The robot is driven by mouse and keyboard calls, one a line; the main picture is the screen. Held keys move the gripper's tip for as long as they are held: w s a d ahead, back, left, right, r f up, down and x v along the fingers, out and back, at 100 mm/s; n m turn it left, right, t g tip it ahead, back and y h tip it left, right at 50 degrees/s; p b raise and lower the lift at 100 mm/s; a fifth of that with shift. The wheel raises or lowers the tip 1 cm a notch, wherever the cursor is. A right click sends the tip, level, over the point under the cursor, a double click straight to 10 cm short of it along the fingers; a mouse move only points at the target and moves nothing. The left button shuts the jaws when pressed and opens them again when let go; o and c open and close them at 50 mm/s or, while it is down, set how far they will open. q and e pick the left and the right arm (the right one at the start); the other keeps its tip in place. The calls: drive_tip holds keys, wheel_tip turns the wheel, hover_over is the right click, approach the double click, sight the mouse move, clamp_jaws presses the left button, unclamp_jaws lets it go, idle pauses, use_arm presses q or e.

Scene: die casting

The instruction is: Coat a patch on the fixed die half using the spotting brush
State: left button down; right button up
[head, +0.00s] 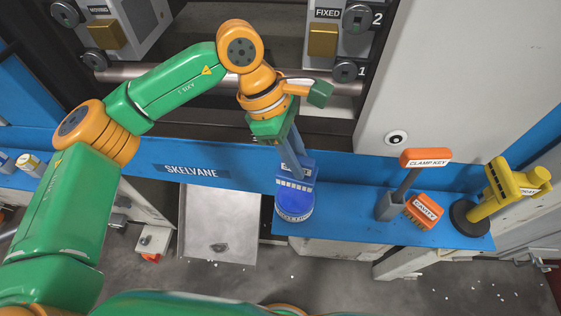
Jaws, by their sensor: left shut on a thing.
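My left gripper (291,168) points down over the front ledge, shut on a blue block-like piece (297,185) with a pale toothed row and partly hidden lettering. It looks like the spotting brush, but I cannot read its name. Directly below it is a round blue base (294,205) with lettering; I cannot tell whether the two are apart. The fixed die half (340,40), at the top right under a FIXED label, carries a gold block (323,39) and round knobs numbered 1 and 2. My right gripper is out of view.
The blue ledge (340,232) also holds an orange clamp key (425,158) in a grey holder, an orange labelled block (424,211) and a yellow tool (505,190) on a black base. A tie bar (180,75) crosses behind my arm.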

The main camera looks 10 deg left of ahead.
sight(296, 181)
use_arm(q)
drive_tip(key=shift+w+d+f, duration=0.1)
drive_tip(key=shift+w, duration=0.75)
drive_tip(key=shift+f, duration=0.2)
drive_tip(key=s+f+b, duration=0.2)
drive_tip(key=s, duration=0.1)
drive_tip(key=shift+b, duration=0.3)
drive_tip(key=f, duration=0.1)
drive_tip(key=w+f+b, duration=0.1)
drive_tip(key=f, duration=0.1)
drive_tip(key=shift+w+b, duration=0.1)
drive_tip(key=shift+b, duration=0.2)
drive_tip(key=shift+w, duration=0.1)
drive_tip(key=shift+s+r, duration=0.15)
drive_tip(key=shift+s, duration=0.25)
drive_tip(key=shift+w, duration=0.1)
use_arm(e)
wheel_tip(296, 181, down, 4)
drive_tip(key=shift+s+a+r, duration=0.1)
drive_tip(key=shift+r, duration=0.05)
use_arm(q)
drive_tip(key=shift+w, duration=0.15)
drive_tip(key=shift+f+b, duration=0.65)
drive_tip(key=shift+b, duration=0.05)
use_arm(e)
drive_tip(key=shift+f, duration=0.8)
